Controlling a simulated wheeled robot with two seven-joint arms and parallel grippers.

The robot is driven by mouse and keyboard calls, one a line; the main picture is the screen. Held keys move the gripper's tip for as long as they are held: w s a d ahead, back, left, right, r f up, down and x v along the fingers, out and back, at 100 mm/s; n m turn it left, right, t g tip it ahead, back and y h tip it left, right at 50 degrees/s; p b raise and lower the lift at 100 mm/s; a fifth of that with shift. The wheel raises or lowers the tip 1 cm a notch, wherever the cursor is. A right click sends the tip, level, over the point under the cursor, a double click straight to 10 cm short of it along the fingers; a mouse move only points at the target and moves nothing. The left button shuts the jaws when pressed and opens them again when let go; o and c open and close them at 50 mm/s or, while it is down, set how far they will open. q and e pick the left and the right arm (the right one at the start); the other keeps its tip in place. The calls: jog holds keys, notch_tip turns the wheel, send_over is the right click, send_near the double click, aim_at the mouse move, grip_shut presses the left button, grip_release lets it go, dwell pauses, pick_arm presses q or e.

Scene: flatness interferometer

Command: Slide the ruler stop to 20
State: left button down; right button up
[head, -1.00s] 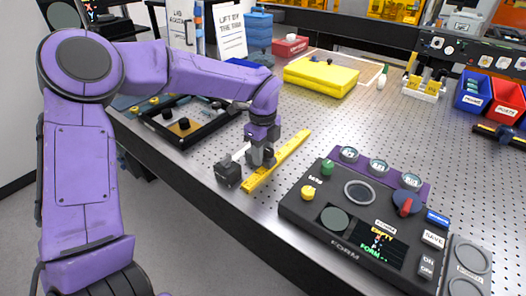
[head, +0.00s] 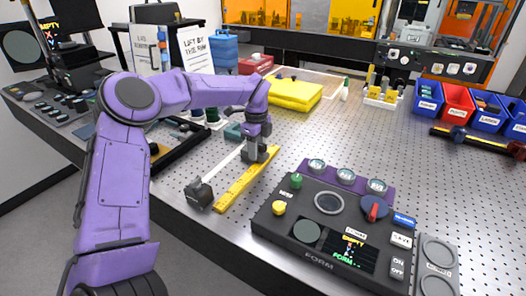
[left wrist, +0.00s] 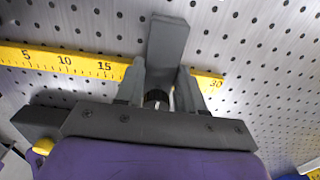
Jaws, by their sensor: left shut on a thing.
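The yellow ruler (head: 238,188) lies on the perforated table; the left wrist view shows its marks 5, 10 and 15 (left wrist: 104,67), and what looks like 30 at its right end. My left gripper (head: 257,152) is over the ruler's far part. In the left wrist view the gripper (left wrist: 158,90) is shut on a grey block, the stop (left wrist: 168,42), which sits across the ruler between 15 and the end mark. The marks under it are hidden by the fingers. In the head view the gripper covers the stop. My right gripper is not in view.
A dark block (head: 199,193) stands by the ruler's near end, with a white strip (head: 224,166) running from it toward my gripper. A black control panel (head: 330,220) is to the right. A yellow pad (head: 294,93) lies behind. Table between them is clear.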

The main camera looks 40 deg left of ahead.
pick_arm(q)
jog(key=c, duration=0.7)
grip_release()
notch_tip(320, 180, up, 11)
jog(key=shift+f+b, duration=0.15)
jog(key=shift+b, duration=0.4)
